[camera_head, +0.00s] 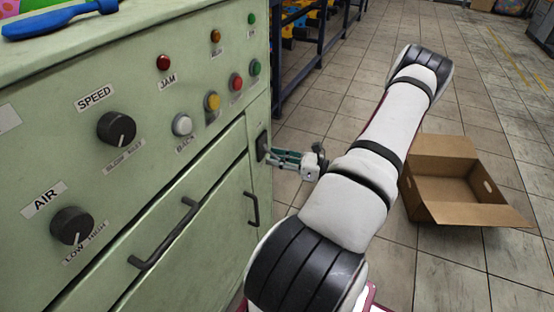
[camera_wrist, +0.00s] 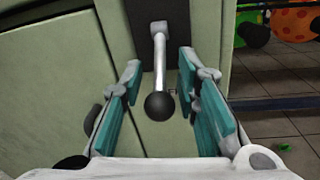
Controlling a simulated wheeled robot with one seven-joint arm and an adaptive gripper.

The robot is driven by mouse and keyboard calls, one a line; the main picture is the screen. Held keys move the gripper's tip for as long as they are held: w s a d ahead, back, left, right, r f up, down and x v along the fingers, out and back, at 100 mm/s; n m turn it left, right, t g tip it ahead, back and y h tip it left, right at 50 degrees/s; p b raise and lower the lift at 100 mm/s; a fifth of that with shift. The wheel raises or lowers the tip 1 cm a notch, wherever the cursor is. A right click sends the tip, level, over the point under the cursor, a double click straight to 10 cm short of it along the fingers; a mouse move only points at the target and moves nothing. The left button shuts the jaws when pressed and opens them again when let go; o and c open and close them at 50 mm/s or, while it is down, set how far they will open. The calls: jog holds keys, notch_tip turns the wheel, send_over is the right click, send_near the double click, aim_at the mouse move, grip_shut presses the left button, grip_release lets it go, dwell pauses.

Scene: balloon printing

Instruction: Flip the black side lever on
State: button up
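The side lever (camera_wrist: 160,105) shows in the wrist view as a metal rod with a black ball knob, hanging down from a dark plate (camera_wrist: 140,25) on the cabinet's side. My gripper (camera_wrist: 160,85) is open, with one teal-padded finger on each side of the lever; the knob lies between the fingers and appears apart from both. In the head view my gripper (camera_head: 277,158) is at the side face of the green cabinet (camera_head: 222,158), at the dark lever plate (camera_head: 262,145). The lever itself is mostly hidden there.
The cabinet front has knobs, coloured buttons and handles (camera_head: 165,235). An open cardboard box (camera_head: 455,185) stands on the tiled floor at right. A dark blue rack (camera_head: 310,45) stands behind the cabinet. A blue object (camera_head: 60,18) lies on the cabinet top.

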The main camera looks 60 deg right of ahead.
grip_shut()
